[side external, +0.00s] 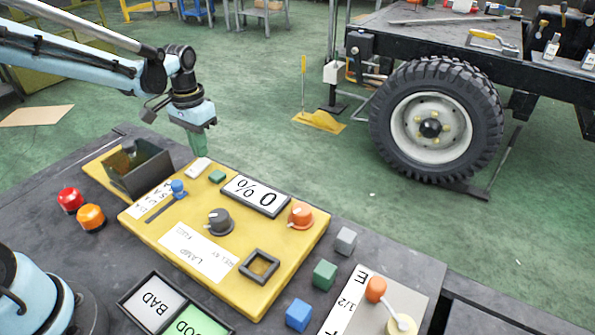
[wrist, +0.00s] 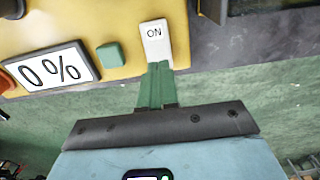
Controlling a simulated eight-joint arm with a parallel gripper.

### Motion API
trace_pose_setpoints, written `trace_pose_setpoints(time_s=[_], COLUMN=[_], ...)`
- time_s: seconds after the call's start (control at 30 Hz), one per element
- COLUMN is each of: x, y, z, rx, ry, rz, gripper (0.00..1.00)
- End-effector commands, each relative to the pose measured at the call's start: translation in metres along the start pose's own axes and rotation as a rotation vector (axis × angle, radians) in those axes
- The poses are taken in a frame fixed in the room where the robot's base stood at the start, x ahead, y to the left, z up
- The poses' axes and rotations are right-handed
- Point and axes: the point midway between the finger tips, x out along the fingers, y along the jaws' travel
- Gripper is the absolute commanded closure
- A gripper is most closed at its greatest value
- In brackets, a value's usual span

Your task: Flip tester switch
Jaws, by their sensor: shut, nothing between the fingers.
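The yellow tester panel (side external: 275,243) lies on the dark table. Its white rocker switch (side external: 199,167) is at the panel's back edge, beside a small green button (side external: 217,177). The display (side external: 255,196) shows "0 %". My gripper (side external: 200,150) has green fingers, shut with nothing between them, just above and behind the switch. In the wrist view the fingertips (wrist: 159,66) overlap the switch's near end; I cannot tell whether they touch it.
The panel also carries a blue slider (side external: 178,188), a dark knob (side external: 219,221) and an orange knob (side external: 300,215). A dark open box (side external: 140,170) stands left of the switch. Loose cubes, such as the blue cube (side external: 299,315), lie at the front right.

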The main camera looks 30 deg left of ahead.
Motion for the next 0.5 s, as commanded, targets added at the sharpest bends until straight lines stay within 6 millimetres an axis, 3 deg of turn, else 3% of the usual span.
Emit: trace_pose_setpoints(time_s=[0.5], x=[0.004], y=[0.0], z=[-0.0002], rx=[0.0], ry=[0.0], rz=[0.0], gripper=[1.0])
